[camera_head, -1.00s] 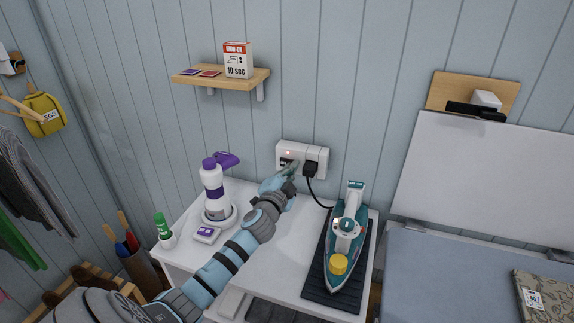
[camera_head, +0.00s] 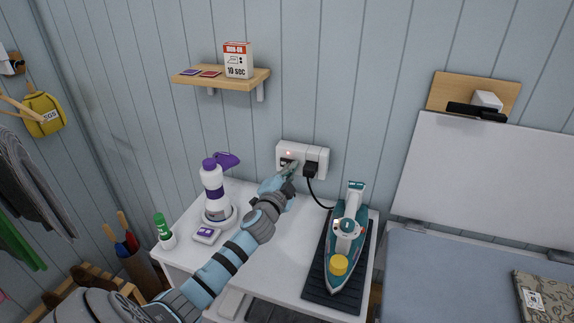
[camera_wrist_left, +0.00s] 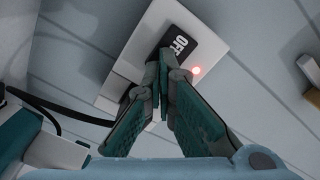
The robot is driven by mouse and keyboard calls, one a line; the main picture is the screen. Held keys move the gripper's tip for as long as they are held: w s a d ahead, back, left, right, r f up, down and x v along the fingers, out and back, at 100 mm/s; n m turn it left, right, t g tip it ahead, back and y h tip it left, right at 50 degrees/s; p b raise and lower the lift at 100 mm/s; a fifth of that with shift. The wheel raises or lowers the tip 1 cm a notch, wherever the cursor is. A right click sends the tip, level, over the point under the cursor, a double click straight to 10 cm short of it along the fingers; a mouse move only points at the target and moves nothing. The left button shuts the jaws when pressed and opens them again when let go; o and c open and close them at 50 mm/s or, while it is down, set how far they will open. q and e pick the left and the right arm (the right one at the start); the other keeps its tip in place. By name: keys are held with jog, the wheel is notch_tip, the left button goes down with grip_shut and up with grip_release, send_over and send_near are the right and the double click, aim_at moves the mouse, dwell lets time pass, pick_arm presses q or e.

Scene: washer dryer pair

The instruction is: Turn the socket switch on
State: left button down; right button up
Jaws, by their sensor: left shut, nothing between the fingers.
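The white socket panel (camera_head: 319,157) is on the wall above the white table. In the left wrist view, the panel (camera_wrist_left: 128,62) carries a black switch (camera_wrist_left: 181,36) marked OFF and a lit red lamp (camera_wrist_left: 196,70). The lamp also shows in the head view (camera_head: 289,153). My left gripper (camera_head: 293,166) is shut and empty, with its tips at the panel's front. In the wrist view, its fingertips (camera_wrist_left: 160,62) meet at the switch's edge and cover part of it; I cannot tell if they touch it. My right gripper is not in view.
A black plug (camera_head: 311,170) sits in the panel right of my fingers, its cord running to the teal iron (camera_head: 346,240) on a dark mat. A white-purple bottle device (camera_head: 213,190) stands left of my arm. A shelf (camera_head: 222,80) with a box is above.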

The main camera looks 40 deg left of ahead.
pick_arm(q)
jog(key=shift+r, duration=0.1)
dwell(0.3)
jog(key=v, duration=0.4)
jog(key=shift+s+d, duration=0.1)
jog(key=shift+s, duration=0.2)
jog(key=shift+f, duration=0.2)
jog(key=v, duration=1.2)
